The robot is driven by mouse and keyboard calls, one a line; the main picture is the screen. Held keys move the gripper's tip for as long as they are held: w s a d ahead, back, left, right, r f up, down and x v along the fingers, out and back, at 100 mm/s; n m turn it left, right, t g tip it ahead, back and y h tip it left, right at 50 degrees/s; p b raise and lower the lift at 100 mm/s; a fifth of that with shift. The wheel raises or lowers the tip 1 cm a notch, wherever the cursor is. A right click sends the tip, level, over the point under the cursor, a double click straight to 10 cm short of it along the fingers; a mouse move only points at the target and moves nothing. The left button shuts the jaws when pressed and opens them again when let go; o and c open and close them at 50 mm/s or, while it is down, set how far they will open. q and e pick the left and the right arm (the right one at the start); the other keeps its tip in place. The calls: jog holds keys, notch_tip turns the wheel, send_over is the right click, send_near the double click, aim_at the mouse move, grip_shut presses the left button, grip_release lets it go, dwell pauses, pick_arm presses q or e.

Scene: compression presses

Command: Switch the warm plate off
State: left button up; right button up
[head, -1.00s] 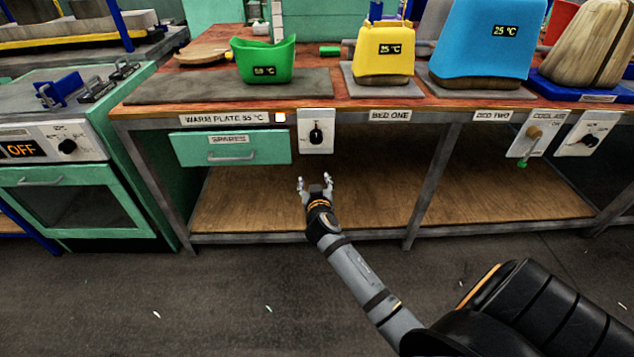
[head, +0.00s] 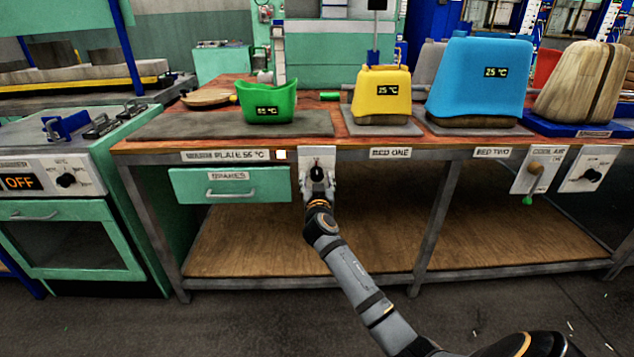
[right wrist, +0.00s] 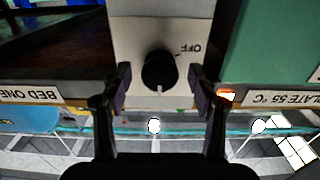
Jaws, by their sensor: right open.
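The warm plate (head: 170,124) is a dark flat slab on the bench top, with a green bin (head: 266,104) on it. Its label reads WARM PLATE 55 °C, with a lit white indicator (head: 281,155) beside it. Its black knob (head: 317,172) sits on a pale switch panel (head: 318,154) on the bench front. In the right wrist view the knob (right wrist: 159,71) is between the fingers, with OFF printed beside it and its white mark pointing away from OFF. My right gripper (head: 318,184) is open around the knob, with gaps on both sides. My left gripper is not in view.
A green drawer (head: 231,185) is left of the panel. Another knob (head: 592,174) and a cool air handle (head: 535,168) are at right. An oven (head: 66,235) stands at left.

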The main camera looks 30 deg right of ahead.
jog(key=shift+w+d, duration=0.1)
jog(key=shift+w, duration=0.1)
jog(key=shift+c, duration=0.5)
jog(key=c, duration=1.1)
jog(key=shift+o, duration=0.2)
